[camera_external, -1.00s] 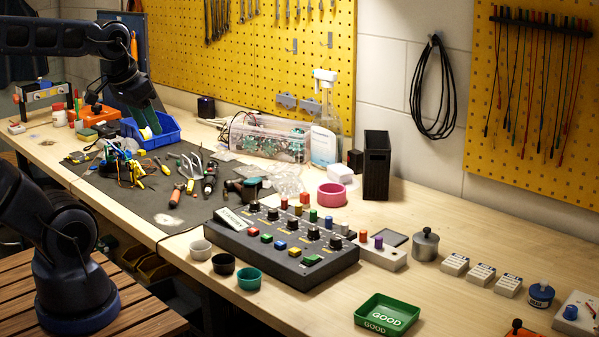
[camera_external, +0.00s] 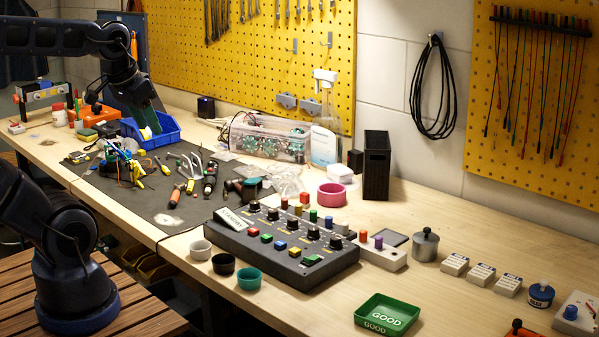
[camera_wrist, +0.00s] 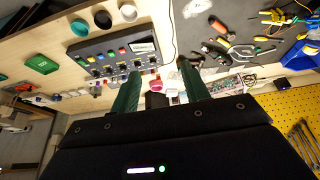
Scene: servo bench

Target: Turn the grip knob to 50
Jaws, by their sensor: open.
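A dark grey control box (camera_external: 285,250) stands on the bench with a row of black knobs, coloured buttons and a pale label plate at its left end. The knob lettering is too small to read, so I cannot tell which one is the grip knob. The box also shows in the wrist view (camera_wrist: 118,55), up and left of my fingers. My gripper (camera_wrist: 160,82) is open and empty, its two green fingers apart. In the external view my gripper (camera_external: 152,118) is at the upper left, by the blue bin, well away from the box.
Three small cups, white (camera_external: 200,249), black (camera_external: 223,264) and teal (camera_external: 249,278), stand close in front of the box. A green GOOD tray (camera_external: 386,315) is at the right. A pink ring (camera_external: 331,195) and black holder (camera_external: 376,165) stand behind. Tools lie on the dark mat (camera_external: 130,203).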

